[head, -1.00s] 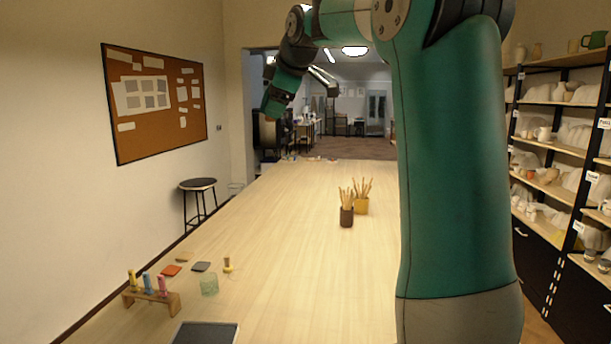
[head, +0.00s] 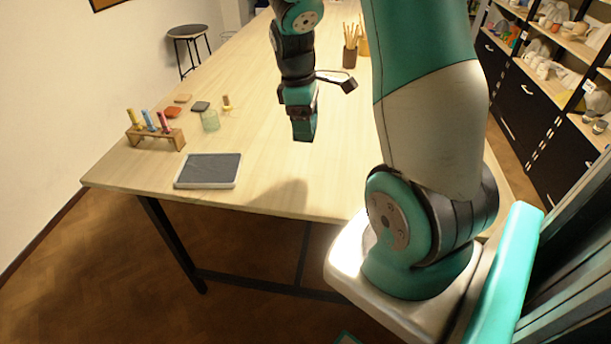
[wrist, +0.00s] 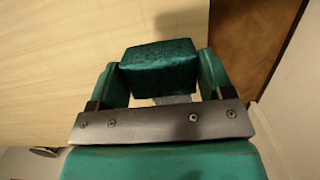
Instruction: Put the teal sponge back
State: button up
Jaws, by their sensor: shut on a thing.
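The teal sponge (wrist: 160,68) is a dark teal block between the two fingers of my gripper (wrist: 163,88) in the wrist view. The fingers are shut on its sides. In the head view my gripper (head: 304,128) points down and appears above the pale table, right of the dark slab. There I cannot clearly tell the sponge from the teal fingers.
A dark slab with a light rim (head: 235,183) lies at the front edge. A wooden rack (head: 172,140) with coloured tools, a clear glass (head: 210,121) and a small cork-like piece (head: 226,101) stand left. A brush pot (head: 349,58) stands farther back. The table middle is clear.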

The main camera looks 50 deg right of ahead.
notch_tip(320, 180, down, 16)
jog(key=p, duration=0.2)
jog(key=shift+f+p, duration=0.25)
jog(key=shift+p, duration=0.1)
jog(key=o, duration=0.8)
jog(key=shift+r, duration=0.15)
jog(key=r+b, duration=0.1)
jog(key=r, duration=0.2)
jog(key=w+r+b, duration=0.1)
jog(key=r, duration=0.3)
jog(key=a+r+b, duration=0.1)
jog(key=r, duration=0.3)
jog(key=shift+w+r, duration=0.15)
jog(key=shift+w, duration=0.15)
jog(key=a+r+t+y, duration=0.1)
jog(key=a+r+t, duration=0.1)
jog(key=a+r, duration=0.65)
jog(key=shift+s+a+r+n+y+b, duration=0.15)
jog(key=shift+s+a+r+y+b, duration=0.5)
jog(key=shift+s+a, duration=2.4)
jog(key=shift+s+a+r+n+y+b, duration=0.15)
jog(key=shift+s+a+r+y, duration=0.55)
jog(key=shift+s+a+r, duration=2.25)
jog(key=shift+s+a+f+n+y+b, duration=0.1)
jog(key=shift+s+a+f+y+b, duration=0.45)
jog(key=shift+s+a, duration=2.65)
